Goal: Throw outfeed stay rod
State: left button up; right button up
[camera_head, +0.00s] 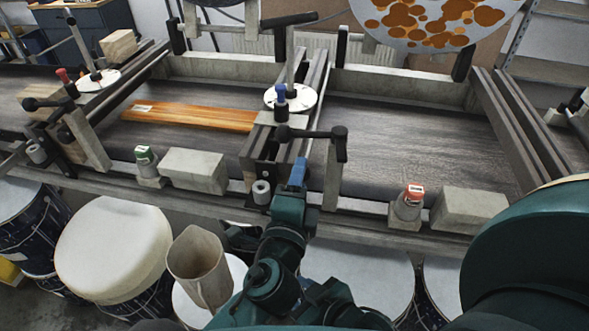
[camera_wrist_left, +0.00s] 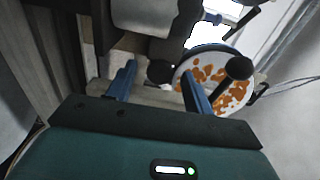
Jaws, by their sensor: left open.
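A black stay rod with knobbed ends (camera_head: 312,133) lies across the top of the middle bracket on the conveyor. A similar black rod (camera_head: 45,103) sits on the left bracket. I cannot tell from the pictures which one is the outfeed rod. My left gripper (camera_head: 298,172) has blue fingers and is just below and in front of the middle rod. In the left wrist view the fingers (camera_wrist_left: 157,86) are apart with nothing gripped. A black knob (camera_wrist_left: 238,67) shows beyond the right finger, and another dark round end (camera_wrist_left: 160,72) shows between the fingers. My right gripper is out of view.
An orange-brown wood board (camera_head: 190,117) lies on the dark conveyor belt (camera_head: 400,140). Grey blocks (camera_head: 194,170) and green- and red-topped push buttons (camera_head: 414,192) line the front rail. White-lidded drums (camera_head: 113,245) and a beige jug (camera_head: 200,265) stand in front.

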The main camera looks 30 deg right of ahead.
pick_arm(q)
jog(key=shift+d, duration=0.1)
grip_shut()
dwell(0.7)
